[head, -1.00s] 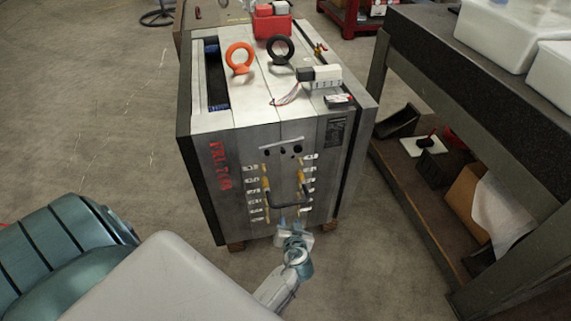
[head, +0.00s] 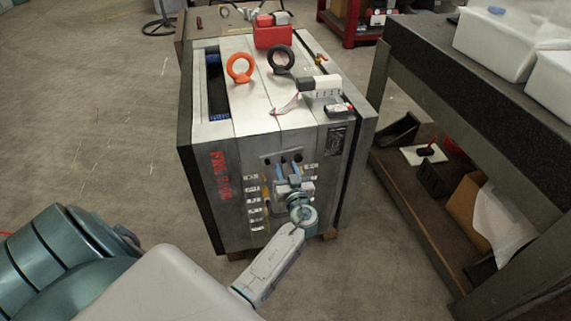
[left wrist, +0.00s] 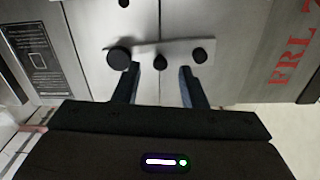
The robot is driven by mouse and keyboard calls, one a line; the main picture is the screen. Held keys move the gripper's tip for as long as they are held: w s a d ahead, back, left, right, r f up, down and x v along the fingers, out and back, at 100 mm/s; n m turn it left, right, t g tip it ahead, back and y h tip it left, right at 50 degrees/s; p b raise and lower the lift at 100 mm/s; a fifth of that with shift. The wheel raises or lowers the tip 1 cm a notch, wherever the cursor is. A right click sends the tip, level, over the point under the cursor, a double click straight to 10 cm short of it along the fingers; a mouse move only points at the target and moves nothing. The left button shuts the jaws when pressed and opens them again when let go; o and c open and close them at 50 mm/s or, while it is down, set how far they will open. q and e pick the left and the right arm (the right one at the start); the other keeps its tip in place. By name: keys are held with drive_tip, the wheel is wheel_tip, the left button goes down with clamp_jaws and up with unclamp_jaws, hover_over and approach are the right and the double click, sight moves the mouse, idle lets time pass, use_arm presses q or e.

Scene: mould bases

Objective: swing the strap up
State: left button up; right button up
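The strap (head: 276,157) is a thin grey metal bar on the upper front face of the mould base (head: 228,233). It lies roughly level, with black round knobs along it. In the left wrist view the strap (left wrist: 143,47) crosses the seam between plates, its largest knob at the left. My left gripper (head: 284,168) is just below the strap. In the left wrist view its two blue fingers (left wrist: 173,66) are apart with nothing clearly held between them. Their tips overlap the strap's edge; contact cannot be told. My right gripper is out of view.
Orange (head: 240,68) and black (head: 281,60) lifting rings stand on the mould base, with a red box (head: 272,35) behind. White fittings (head: 252,200) line the front face below the strap. A dark workbench (head: 480,85) stands close at the right. Open floor lies left.

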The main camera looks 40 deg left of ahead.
use_arm(q)
drive_tip(key=shift+x, duration=0.85)
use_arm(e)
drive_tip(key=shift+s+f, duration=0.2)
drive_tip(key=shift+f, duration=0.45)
use_arm(q)
clamp_jaws()
